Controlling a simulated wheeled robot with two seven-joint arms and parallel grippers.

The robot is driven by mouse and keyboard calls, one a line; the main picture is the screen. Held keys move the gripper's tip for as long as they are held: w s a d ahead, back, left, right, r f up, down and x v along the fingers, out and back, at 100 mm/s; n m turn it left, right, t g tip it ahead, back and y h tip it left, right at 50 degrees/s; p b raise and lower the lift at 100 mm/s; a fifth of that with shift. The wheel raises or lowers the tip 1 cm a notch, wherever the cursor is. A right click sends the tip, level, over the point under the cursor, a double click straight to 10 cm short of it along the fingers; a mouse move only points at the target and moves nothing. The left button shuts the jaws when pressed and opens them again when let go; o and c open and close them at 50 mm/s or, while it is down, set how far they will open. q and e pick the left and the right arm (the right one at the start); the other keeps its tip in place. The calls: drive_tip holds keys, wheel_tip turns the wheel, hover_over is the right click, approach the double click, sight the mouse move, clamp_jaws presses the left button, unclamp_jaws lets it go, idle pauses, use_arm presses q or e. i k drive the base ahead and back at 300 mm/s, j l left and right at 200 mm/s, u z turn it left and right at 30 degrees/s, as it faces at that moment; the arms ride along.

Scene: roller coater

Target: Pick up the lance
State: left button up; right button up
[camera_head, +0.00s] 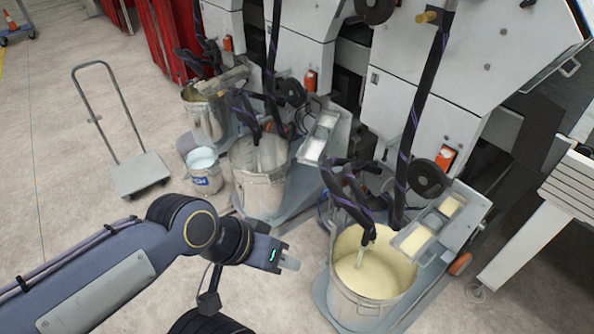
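A pale, slim tube that looks like the lance (361,257) hangs from black hoses with purple stripes. It stands nearly upright, slightly tilted, with its lower end in the cream-coloured liquid of the nearest metal bucket (340,290). My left gripper (290,263) is to the left of this bucket, apart from it and from the lance. Its fingers point right and are seen from the side, so their opening does not show. Nothing is visible in its grip. My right gripper is not in view.
Grey coating machines (410,125) line the back right. More metal buckets (262,190) and a small white pail (204,172) stand further back. A flat trolley (140,173) is at the left. A grey table (540,230) is at the right. The left floor is mostly clear.

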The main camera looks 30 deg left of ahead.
sight(257, 146)
drive_tip(key=i+j+z, duration=0.1)
drive_tip(key=j+z, duration=0.4)
drive_tip(key=j, duration=0.15)
drive_tip(key=j+z, duration=0.45)
drive_tip(key=j, duration=0.15)
drive_tip(key=j+z, duration=0.1)
drive_tip(key=j, duration=0.45)
drive_tip(key=k+j+z, duration=0.1)
drive_tip(key=j, duration=0.45)
drive_tip(key=j+z, duration=0.1)
drive_tip(key=j, duration=0.4)
drive_tip(key=k+j, duration=0.15)
drive_tip(key=j, duration=0.4)
drive_tip(key=j+z, duration=0.15)
drive_tip(key=j, duration=0.4)
drive_tip(key=k+j+z, duration=0.1)
drive_tip(key=j, duration=0.4)
drive_tip(key=k+j, duration=0.1)
drive_tip(key=j, duration=0.3)
drive_tip(key=k+j, duration=0.15)
drive_tip(key=j, duration=0.25)
drive_tip(key=k+j, duration=0.1)
drive_tip(key=j, duration=0.3)
